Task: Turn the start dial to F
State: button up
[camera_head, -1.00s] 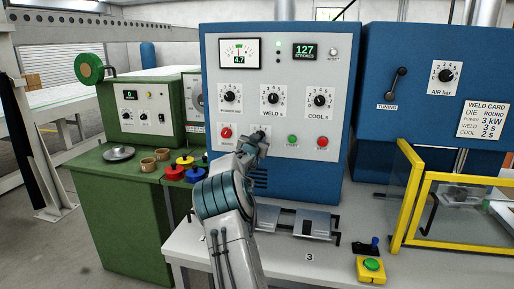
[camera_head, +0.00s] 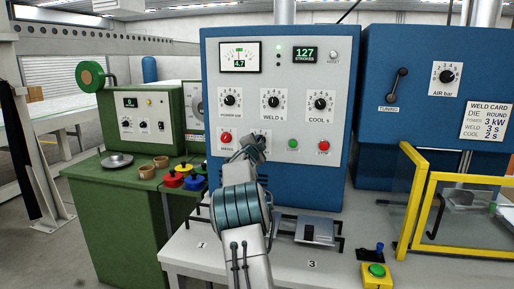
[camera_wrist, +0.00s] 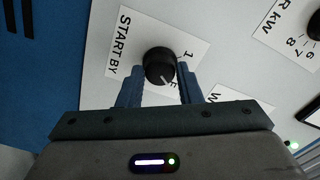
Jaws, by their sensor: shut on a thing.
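The start dial (camera_wrist: 158,65) is a black round knob on a white plate marked "START BY" in the wrist view. Its white pointer line lies toward the lower right, close to a letter partly covered by a finger, which looks like E or F. A 1 shows on the plate at the upper right of the knob. My gripper (camera_wrist: 160,80) has one blue finger on each side of the knob and is shut on it. In the head view my gripper (camera_head: 257,146) is at the lower middle of the blue welder's front panel and hides most of the dial.
On the panel, a red knob (camera_head: 225,138) is left of my gripper; a green button (camera_head: 292,144) and a red button (camera_head: 323,146) are right. Power (camera_head: 230,98), weld (camera_head: 272,102) and cool (camera_head: 320,104) dials sit above. A yellow-framed guard (camera_head: 418,200) stands at right.

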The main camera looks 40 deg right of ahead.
jog(key=shift+s+d+r+m, duration=0.1)
jog(key=shift+m, duration=0.5)
jog(key=o, duration=1)
jog(key=b+v, duration=0.5)
jog(key=v, duration=0.8)
jog(key=shift+s+a, duration=0.25)
jog(key=shift+a, duration=0.05)
